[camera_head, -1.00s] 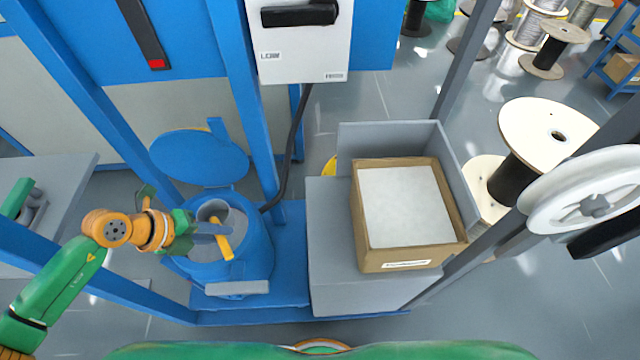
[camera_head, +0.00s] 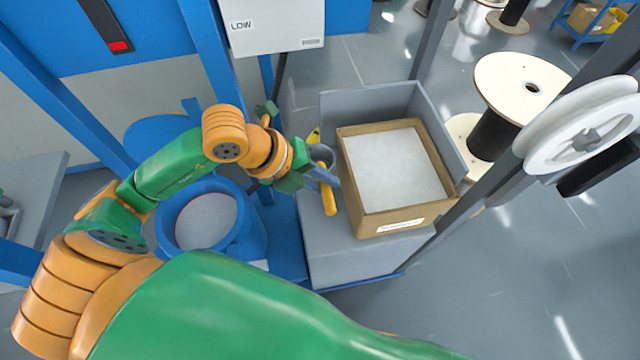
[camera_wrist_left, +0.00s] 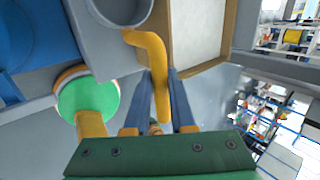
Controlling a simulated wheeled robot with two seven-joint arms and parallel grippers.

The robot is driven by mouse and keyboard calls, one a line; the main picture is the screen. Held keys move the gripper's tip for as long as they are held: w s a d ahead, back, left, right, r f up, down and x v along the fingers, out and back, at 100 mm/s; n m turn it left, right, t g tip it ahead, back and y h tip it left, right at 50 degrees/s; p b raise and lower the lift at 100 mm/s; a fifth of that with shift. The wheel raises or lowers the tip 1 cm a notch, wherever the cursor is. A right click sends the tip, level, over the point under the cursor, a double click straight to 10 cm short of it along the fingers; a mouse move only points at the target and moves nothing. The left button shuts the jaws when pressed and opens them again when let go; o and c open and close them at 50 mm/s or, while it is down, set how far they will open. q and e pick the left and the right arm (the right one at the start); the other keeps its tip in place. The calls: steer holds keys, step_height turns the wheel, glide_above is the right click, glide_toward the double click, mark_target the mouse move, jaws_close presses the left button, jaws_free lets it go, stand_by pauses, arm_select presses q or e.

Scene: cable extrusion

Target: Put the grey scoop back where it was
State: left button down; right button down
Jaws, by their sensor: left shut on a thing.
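The grey scoop has a round grey cup and a yellow handle (camera_head: 329,200). My left gripper (camera_head: 318,173) is shut on the handle and holds the scoop by the left side of the cardboard box (camera_head: 396,222), over the grey stand (camera_head: 335,262). In the left wrist view the handle (camera_wrist_left: 157,72) runs between the two fingers, and the cup (camera_wrist_left: 122,12) is cut off at the top edge. I cannot tell whether the scoop touches the stand. My right gripper is not in view.
The blue round drum (camera_head: 172,250) with pale material inside stands open to the left, its blue lid (camera_head: 150,133) behind it. The box is full of pale material. A grey panel (camera_head: 365,103) rises behind it. Blue posts (camera_head: 207,60) stand close to my left arm.

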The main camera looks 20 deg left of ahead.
arm_select(q)
steer(key=w+a, duration=0.1)
steer(key=w+f, duration=0.1)
steer(key=w, duration=0.1)
steer(key=shift+a+p, duration=0.3)
steer(key=shift+a, duration=0.1)
steer(key=w+f, duration=0.1)
steer(key=w+a+f, duration=0.1)
steer(key=f, duration=0.1)
steer(key=w+a+f, duration=0.1)
steer(key=f, duration=0.1)
steer(key=shift+w+b, duration=0.15)
steer(key=shift+b, duration=0.25)
steer(key=f, duration=0.4)
steer(key=shift+w+a, duration=0.2)
steer(key=shift+w, duration=0.2)
steer(key=c, duration=0.8)
jaws_free()
steer(key=shift+f, duration=0.1)
steer(key=shift+o, duration=0.2)
